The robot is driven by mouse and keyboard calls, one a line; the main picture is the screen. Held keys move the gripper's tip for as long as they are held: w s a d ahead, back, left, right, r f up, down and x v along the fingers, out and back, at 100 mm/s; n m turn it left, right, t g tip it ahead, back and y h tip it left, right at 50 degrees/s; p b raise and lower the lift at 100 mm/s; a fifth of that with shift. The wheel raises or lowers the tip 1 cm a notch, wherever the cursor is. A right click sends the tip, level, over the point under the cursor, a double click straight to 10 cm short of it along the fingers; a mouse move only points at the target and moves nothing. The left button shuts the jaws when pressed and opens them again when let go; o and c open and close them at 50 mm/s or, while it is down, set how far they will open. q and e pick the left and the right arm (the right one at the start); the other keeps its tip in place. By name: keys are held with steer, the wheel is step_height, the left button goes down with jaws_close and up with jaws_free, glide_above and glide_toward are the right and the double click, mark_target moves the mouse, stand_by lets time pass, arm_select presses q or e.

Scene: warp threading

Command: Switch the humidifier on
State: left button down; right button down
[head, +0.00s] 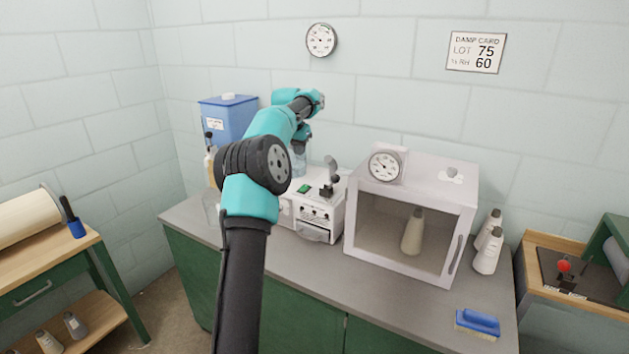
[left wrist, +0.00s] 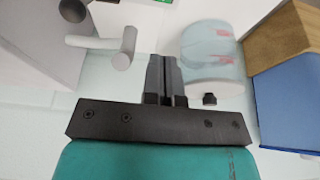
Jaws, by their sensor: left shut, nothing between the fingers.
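The humidifier, as I take it, is the white box-shaped machine (head: 318,212) on the grey bench. It has a green patch on top, small dials on its front and a dark-based lever (head: 331,180) on top. A clear bluish water tank (head: 297,162) stands at its back left, partly hidden by my arm. My left gripper (head: 301,140) is over the machine's back, by the tank. In the left wrist view its fingers (left wrist: 165,72) are shut and empty, between the tank (left wrist: 212,52) and a grey-white spout-like piece (left wrist: 112,46). My right gripper is out of view.
A white glass-fronted cabinet (head: 457,212) with a bottle inside and a dial on top stands right of the machine. A blue container (head: 229,118) stands behind left. Bottles (head: 487,250) and a blue brush (head: 478,322) are at right.

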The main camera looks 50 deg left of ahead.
mark_target(306, 185)
arm_select(q)
steer(key=shift+a+f, duration=0.1)
steer(key=x, duration=1.4)
steer(key=shift+s+f, duration=0.1)
steer(key=shift+s, duration=0.3)
